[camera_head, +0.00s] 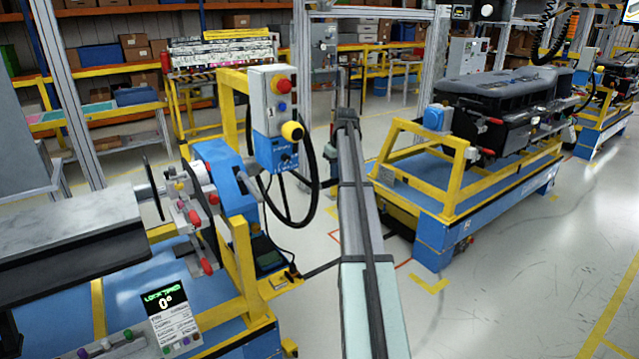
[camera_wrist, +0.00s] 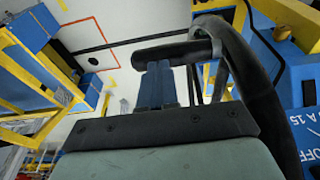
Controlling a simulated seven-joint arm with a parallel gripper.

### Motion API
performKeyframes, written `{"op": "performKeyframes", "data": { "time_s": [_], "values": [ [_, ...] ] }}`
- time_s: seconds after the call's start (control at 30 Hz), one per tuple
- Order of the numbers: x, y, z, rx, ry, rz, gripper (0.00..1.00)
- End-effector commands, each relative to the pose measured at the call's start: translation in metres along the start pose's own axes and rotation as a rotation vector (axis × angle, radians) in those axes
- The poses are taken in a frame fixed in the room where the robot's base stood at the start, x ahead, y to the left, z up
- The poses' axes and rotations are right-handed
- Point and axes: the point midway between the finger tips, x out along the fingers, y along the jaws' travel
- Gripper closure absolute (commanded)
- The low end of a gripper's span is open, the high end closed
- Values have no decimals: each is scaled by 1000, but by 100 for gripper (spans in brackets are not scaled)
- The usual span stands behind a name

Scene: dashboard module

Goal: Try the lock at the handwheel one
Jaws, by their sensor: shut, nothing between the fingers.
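The black handwheel (camera_head: 313,175) stands behind the grey and blue control box (camera_head: 275,120) in the head view. In the wrist view its thick curved rim (camera_wrist: 243,65) fills the right, and a black crank handle (camera_wrist: 180,50) sticks out to the left. My gripper (camera_head: 347,118) is to the right of the wheel. In the wrist view my gripper (camera_wrist: 157,68) is shut and empty, its tips at the handle; whether they touch it I cannot tell. A small display (camera_head: 165,305) at lower left appears to read "LOCK TRIED" and 0°.
The yellow-framed blue fixture (camera_head: 220,180) with red-tipped clamps is left of my arm. A blue cart (camera_head: 440,230) with a black dashboard module (camera_head: 510,95) stands to the right. Open grey floor (camera_head: 520,290) lies at lower right. Shelves line the back.

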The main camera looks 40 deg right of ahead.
Motion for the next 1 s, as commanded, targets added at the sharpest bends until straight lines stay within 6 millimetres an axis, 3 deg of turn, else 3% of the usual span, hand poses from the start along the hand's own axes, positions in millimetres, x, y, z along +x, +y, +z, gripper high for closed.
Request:
{"op": "performKeyframes", "data": {
  "time_s": [0.47,1.0],
  "values": [
    [1,0,1,0,-5,-2,100],
    [-33,0,-7,0,-2,-1,100]
  ]
}}
